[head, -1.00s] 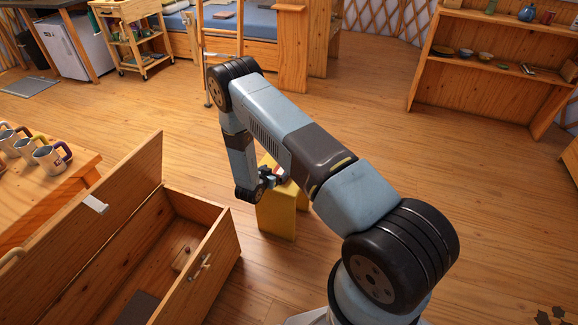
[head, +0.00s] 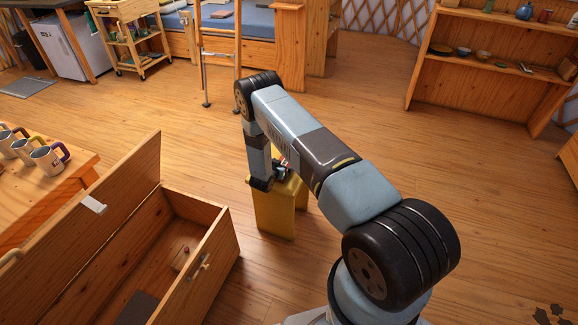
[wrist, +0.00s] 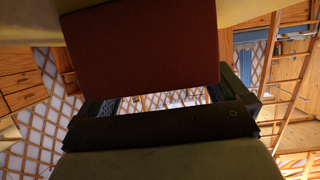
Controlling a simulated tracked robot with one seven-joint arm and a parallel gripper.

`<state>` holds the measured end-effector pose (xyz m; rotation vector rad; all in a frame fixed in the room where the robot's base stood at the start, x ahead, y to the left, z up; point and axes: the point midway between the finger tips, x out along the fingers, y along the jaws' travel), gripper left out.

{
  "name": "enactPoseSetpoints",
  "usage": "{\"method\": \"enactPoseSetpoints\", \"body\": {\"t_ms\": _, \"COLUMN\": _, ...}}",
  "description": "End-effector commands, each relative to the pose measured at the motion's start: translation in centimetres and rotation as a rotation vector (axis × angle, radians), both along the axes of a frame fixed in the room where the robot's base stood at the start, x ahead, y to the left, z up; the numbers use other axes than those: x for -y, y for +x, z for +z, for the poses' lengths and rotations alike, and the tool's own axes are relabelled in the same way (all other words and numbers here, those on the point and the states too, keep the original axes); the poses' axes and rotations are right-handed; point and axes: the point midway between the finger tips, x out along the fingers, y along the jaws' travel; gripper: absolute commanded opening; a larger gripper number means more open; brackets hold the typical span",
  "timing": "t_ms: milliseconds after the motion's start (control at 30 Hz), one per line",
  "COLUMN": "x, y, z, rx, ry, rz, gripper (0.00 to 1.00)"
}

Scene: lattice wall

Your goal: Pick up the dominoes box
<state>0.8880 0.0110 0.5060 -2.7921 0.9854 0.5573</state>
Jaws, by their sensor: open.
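A yellow stool (head: 274,212) stands on the floor in the middle of the head view, partly behind my arm. My gripper (head: 284,170) is at its top, largely hidden by my forearm. In the wrist view a dark red flat-faced block, which looks like the dominoes box (wrist: 140,48), fills the upper middle, very close. My gripper (wrist: 168,100) is open there, with a finger toward either side of the red block. I cannot tell whether the fingers touch it. The box's far side is hidden, and no label shows.
An open wooden chest (head: 222,250) stands left of the stool. Several mugs stand on a wooden table (head: 60,190) at the far left. A shelf unit (head: 480,90) is at the back right and a ladder (head: 220,50) at the back.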

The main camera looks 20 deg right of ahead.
Motion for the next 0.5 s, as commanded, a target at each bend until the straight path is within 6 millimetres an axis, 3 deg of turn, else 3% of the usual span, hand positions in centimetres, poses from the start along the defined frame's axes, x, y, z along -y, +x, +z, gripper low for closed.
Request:
{"method": "enactPoseSetpoints", "body": {"t_ms": 367, "x": 0.99, "y": 1.05, "z": -0.49, "rx": 0.001, "ry": 0.001, "rz": -0.003, "gripper": 1.00}}
{"method": "enactPoseSetpoints", "body": {"t_ms": 500, "x": 1.02, "y": 1.04, "z": -0.48, "rx": 0.001, "ry": 0.001, "rz": -0.003, "gripper": 0.89}}
